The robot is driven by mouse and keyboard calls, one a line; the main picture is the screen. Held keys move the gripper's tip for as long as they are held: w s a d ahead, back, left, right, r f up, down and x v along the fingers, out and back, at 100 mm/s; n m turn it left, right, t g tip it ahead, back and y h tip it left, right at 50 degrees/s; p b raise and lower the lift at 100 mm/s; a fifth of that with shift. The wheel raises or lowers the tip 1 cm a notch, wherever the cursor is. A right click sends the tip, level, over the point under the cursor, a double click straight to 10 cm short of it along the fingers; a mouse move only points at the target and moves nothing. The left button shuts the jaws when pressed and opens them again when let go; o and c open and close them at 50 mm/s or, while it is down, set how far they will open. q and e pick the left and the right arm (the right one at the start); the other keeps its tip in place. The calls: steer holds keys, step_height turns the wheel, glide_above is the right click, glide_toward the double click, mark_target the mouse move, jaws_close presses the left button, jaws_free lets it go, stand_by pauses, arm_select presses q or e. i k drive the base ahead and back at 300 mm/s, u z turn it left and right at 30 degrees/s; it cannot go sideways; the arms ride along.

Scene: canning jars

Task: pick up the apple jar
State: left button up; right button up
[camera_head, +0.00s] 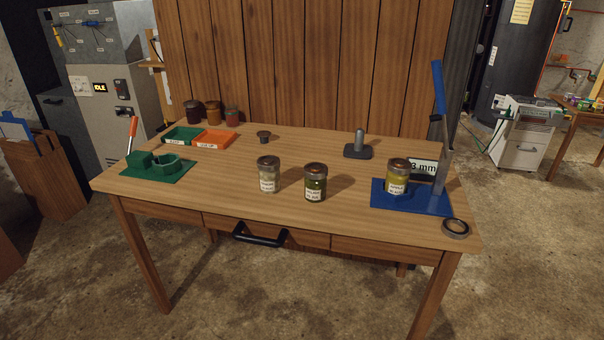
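Three lidded glass jars with white labels stand upright on the wooden table. A pale jar (268,175) is near the middle, and a dark green jar (315,183) is just right of it. A yellowish jar (397,177) stands on the blue base of a lever device at the right. The label print is too small to read surely, so I cannot tell for certain which is the apple jar; the yellowish one looks most like it. Neither of my grippers is in view.
The blue lever device (438,130) rises at the table's right, with a tape roll (455,228) by the corner. A green fixture (157,165), green tray (181,135) and orange tray (214,140) are left. Several dark jars (213,112) stand behind. The table (230,210) front is clear.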

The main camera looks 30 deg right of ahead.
mark_target(398, 177)
steer(key=u, duration=0.5)
steer(key=i, duration=1.45)
steer(key=z, duration=0.9)
